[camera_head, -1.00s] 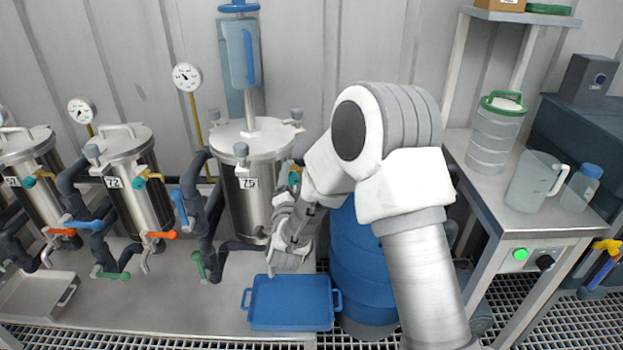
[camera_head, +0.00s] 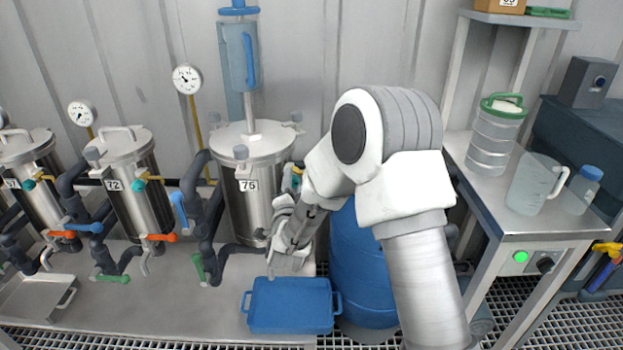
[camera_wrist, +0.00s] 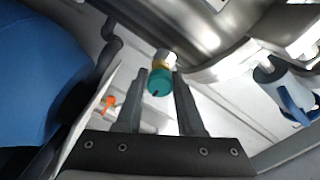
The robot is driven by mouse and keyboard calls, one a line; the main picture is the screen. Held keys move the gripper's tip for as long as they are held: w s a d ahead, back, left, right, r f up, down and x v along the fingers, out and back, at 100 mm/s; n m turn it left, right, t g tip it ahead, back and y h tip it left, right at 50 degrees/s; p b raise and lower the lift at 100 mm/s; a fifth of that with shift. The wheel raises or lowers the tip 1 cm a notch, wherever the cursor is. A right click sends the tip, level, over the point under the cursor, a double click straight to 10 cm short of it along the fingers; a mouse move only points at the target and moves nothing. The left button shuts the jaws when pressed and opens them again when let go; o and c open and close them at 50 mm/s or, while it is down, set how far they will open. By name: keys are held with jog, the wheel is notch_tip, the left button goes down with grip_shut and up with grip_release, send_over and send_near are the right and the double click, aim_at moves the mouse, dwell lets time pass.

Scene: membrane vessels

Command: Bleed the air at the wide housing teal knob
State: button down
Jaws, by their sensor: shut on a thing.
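The wide housing (camera_head: 254,205) is the large steel vessel with the label 76, left of my arm in the head view. Its teal knob (camera_wrist: 159,83) sits on a brass fitting at the vessel's side in the wrist view. My gripper (camera_wrist: 161,76) is shut on this knob, one finger on each side of it. In the head view, my arm and wrist hide most of the knob and the fingertips.
A blue tray (camera_head: 290,307) lies on the bench below my wrist. A blue barrel (camera_head: 360,265) stands behind my arm. Narrower vessels (camera_head: 137,195) with orange and green valve handles stand at the left. A side table (camera_head: 525,215) with a jug stands at the right.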

jog(key=n+b, duration=0.1)
jog(key=n, duration=0.5)
jog(key=shift+a+n, duration=0.1)
jog(key=shift+n, duration=0.2)
jog(key=n, duration=0.5)
dwell(0.5)
